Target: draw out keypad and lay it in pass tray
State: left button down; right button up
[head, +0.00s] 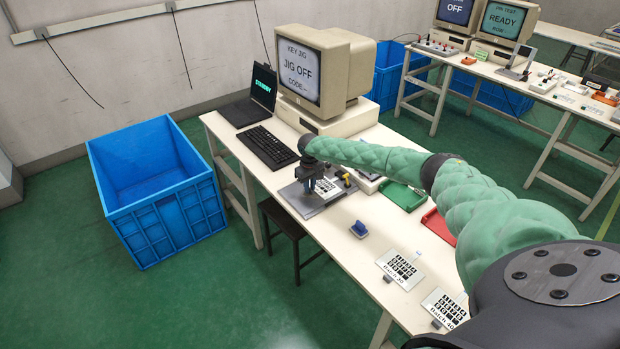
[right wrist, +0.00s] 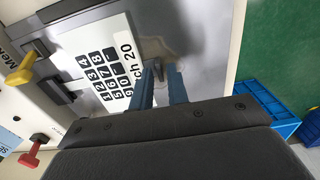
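The keypad (head: 327,187), a white film with black keys marked "Batch 20", lies flat in the grey jig (head: 301,203) on the table. It also shows in the right wrist view (right wrist: 92,48). My right gripper (head: 312,184) is over the keypad's near edge. In the right wrist view its two blue fingers (right wrist: 159,72) stand apart, with a small grey tab (right wrist: 158,67) between their tips; I see no clear contact. A green tray (head: 402,195) lies right of the jig, partly behind my right arm; no pass label is legible. My left gripper is out of view.
A red tray (head: 438,226) is partly behind my arm. The monitor (head: 302,68) reads "JIG OFF". A blue crate (head: 165,225) stands on the floor.

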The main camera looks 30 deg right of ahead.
jog(key=shift+f, duration=0.4)
jog(key=shift+c, duration=0.3)
grip_shut()
jog(key=shift+s+a+p, duration=0.1)
jog(key=shift+a+p, duration=0.6)
jog(key=shift+a, duration=0.55)
jog(key=shift+r, duration=0.1)
jog(key=shift+s+a+r+p, duration=0.1)
jog(key=shift+a+r+p, duration=0.65)
jog(key=shift+a+p, duration=0.3)
jog(key=shift+s+a+r+p, duration=0.1)
jog(key=shift+a+r+p, duration=0.6)
jog(key=shift+a+p, duration=0.25)
jog(key=shift+f, duration=0.25)
